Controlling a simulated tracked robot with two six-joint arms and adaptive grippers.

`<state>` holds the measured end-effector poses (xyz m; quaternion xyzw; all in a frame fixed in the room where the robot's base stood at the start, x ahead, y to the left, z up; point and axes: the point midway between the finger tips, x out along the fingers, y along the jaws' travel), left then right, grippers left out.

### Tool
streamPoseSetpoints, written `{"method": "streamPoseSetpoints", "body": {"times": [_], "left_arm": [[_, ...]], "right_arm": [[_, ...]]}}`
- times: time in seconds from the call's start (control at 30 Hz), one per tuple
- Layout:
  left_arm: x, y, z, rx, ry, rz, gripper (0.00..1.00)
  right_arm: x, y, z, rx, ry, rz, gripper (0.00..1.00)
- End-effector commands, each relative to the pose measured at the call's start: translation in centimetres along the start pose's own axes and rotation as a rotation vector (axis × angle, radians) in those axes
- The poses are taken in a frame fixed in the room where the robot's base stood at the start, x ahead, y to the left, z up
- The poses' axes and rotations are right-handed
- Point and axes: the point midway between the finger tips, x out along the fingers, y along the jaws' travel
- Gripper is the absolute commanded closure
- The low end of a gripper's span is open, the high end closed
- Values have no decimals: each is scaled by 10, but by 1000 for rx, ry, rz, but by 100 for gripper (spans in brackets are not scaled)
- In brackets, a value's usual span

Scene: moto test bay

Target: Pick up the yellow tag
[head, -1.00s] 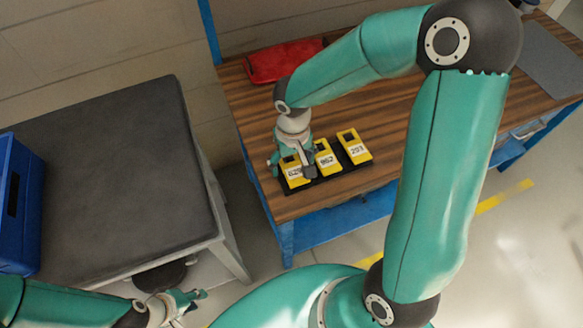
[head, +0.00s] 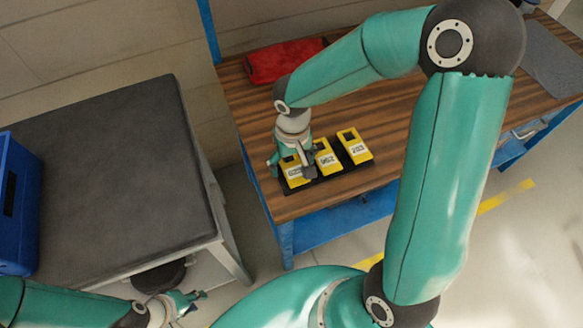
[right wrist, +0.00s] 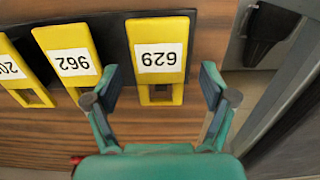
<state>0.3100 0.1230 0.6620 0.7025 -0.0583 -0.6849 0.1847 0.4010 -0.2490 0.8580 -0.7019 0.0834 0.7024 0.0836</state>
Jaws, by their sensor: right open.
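Three yellow tags with white number labels lie in a row on a black holder on the wooden bench. The end tag, labelled 629 (right wrist: 161,60), also shows partly behind my gripper in the head view (head: 292,179). The middle tag (head: 327,157) reads 962, and it also shows in the right wrist view (right wrist: 70,60). The third tag (head: 356,148) is at the right in the head view. My right gripper (right wrist: 161,84) is open, with one finger on each side of the end tag; contact cannot be told. My left gripper (head: 192,302) is low at the left, away from the tags.
A red pouch (head: 283,62) lies at the back of the wooden bench (head: 240,110). A dark-topped table (head: 120,170) with a blue crate (head: 18,205) stands left. Open floor separates table and bench. A grey mat (head: 552,62) lies far right.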

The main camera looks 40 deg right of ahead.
Motion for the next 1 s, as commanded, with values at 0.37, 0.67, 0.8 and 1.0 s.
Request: {"method": "streamPoseSetpoints", "body": {"times": [0.37, 0.67, 0.8, 1.0], "left_arm": [[0, 0, 0, 0, 0, 0, 69], [0, 0, 0, 0, 0, 0, 69], [-4, 2, 0, 0, 0, 0, 69], [-9, 3, 0, 0, 0, 0, 69]], "right_arm": [[0, 0, 0, -1, 0, 0, 67], [0, 0, 0, -1, 0, 0, 70], [-3, -1, 0, -1, 0, 0, 70], [-16, -1, -2, 0, 5, 0, 71]]}}
